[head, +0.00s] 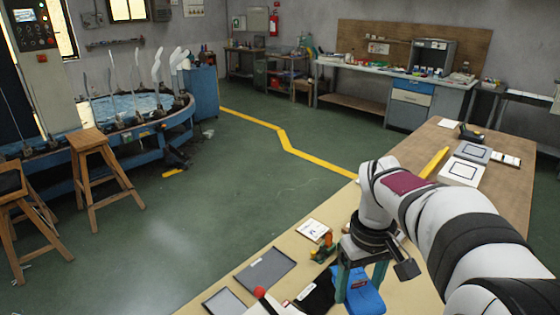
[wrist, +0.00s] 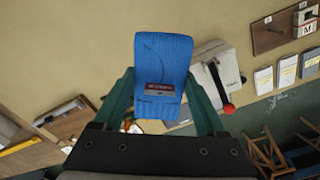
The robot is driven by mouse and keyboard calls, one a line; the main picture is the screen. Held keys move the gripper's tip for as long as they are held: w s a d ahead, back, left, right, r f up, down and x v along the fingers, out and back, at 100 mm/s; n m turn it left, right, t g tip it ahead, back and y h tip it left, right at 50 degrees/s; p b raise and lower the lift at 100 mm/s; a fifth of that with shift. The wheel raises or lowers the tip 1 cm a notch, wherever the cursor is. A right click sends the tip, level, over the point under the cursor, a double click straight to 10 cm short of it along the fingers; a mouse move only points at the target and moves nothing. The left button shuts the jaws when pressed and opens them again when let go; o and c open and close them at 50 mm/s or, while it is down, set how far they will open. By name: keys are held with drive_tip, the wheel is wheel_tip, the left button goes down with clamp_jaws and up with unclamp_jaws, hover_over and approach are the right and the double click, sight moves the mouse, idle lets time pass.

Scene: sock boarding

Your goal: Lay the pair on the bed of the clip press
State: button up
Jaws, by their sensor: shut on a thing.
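The pair is a folded blue knit bundle with a small grey and red label. It is between the teal fingers of my gripper (wrist: 160,108) in the wrist view, and the pair (wrist: 162,55) extends beyond them. In the head view the pair (head: 366,297) is below my gripper (head: 362,280), partly cut by the lower edge. My gripper is shut on it. The clip press (wrist: 210,75), pale with a red lever knob, is right of the pair in the wrist view. In the head view its red knob (head: 260,292) shows at the bottom; its bed is not clearly visible.
Grey flat trays (head: 265,270) and a white card (head: 313,230) lie on the bench left of my gripper. A small green and yellow item (head: 323,250) stands close by. White boxes (head: 461,172) and a yellow bar (head: 434,162) are farther back on the right.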

sight(373, 302)
drive_tip(key=s+a+r+m, duration=0.1)
drive_tip(key=a+r+m, duration=0.2)
drive_tip(key=a+r, duration=0.2)
drive_tip(key=d+f+m, duration=0.1)
drive_tip(key=d+f, duration=0.1)
drive_tip(key=f, duration=0.1)
drive_tip(key=d+f+m, duration=0.2)
drive_tip(key=d+f, duration=0.1)
drive_tip(key=d+f+m, duration=0.1)
drive_tip(key=d+f, duration=0.2)
drive_tip(key=f, duration=0.1)
drive_tip(key=shift+w+d, duration=0.25)
drive_tip(key=shift+w, duration=0.15)
drive_tip(key=s+d+f+m, duration=0.2)
drive_tip(key=d+f+m, duration=0.2)
drive_tip(key=d+f, duration=0.25)
drive_tip(key=shift+m, duration=0.3)
drive_tip(key=w+a+f, duration=0.2)
drive_tip(key=a, duration=0.1)
drive_tip(key=w+a+f, duration=0.5)
drive_tip(key=a, duration=0.1)
drive_tip(key=shift+w+a+f, duration=0.1)
drive_tip(key=shift+w+f, duration=0.05)
drive_tip(key=shift+f, duration=0.2)
wheel_tip(373, 302, down, 4)
drive_tip(key=shift+w+a+f, duration=0.1)
drive_tip(key=shift+a, duration=0.05)
drive_tip(key=shift+f, duration=0.15)
drive_tip(key=o, duration=1.5)
drive_tip(key=shift+c, duration=0.2)
